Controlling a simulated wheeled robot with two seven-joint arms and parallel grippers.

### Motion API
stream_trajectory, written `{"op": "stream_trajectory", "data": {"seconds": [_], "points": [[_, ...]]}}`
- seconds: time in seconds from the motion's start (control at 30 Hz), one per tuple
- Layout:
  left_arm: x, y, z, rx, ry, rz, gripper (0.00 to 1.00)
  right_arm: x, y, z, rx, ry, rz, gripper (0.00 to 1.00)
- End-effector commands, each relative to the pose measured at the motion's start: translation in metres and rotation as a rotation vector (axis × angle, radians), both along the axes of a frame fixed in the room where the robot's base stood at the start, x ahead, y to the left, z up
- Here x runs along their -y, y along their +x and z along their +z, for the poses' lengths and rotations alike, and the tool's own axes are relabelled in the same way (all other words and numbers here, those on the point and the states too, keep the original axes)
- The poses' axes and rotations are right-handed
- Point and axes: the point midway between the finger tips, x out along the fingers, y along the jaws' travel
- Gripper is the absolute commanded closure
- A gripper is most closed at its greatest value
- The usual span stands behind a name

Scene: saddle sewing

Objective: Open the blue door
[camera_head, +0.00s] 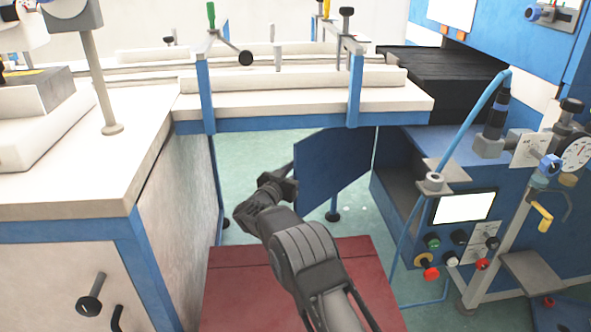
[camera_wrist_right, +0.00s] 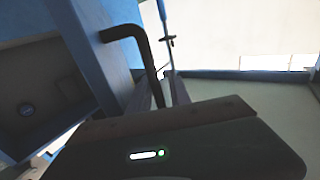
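The blue door (camera_head: 332,168) is a flat blue panel under the white worktable. It stands at an angle to the table's front, with floor visible through the gap on its left. My right gripper (camera_head: 284,178) is at the left edge of the door; whether it touches cannot be told. In the right wrist view, a black bent handle (camera_wrist_right: 148,52) sticks out from a blue-grey panel (camera_wrist_right: 92,48), just beyond the gripper body. The fingers are dark and hard to separate there, so their opening is unclear. My left gripper is in neither view.
The white worktable (camera_head: 290,105) with a blue frame spans above the door. A white cabinet (camera_head: 60,270) stands at left. A blue machine with a control panel (camera_head: 462,245) stands at right. A red mat (camera_head: 235,290) lies on the floor below my arm.

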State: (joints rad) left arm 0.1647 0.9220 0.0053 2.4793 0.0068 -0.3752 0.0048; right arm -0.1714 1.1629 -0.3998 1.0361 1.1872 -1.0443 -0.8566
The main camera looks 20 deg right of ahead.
Motion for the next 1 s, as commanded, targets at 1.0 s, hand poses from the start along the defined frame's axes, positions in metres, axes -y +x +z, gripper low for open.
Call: {"op": "stream_trajectory", "data": {"seconds": [1.0], "points": [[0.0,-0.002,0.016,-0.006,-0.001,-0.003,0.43,-0.033,-0.022,0.009,0.006,-0.001,0.01,0.67]]}}
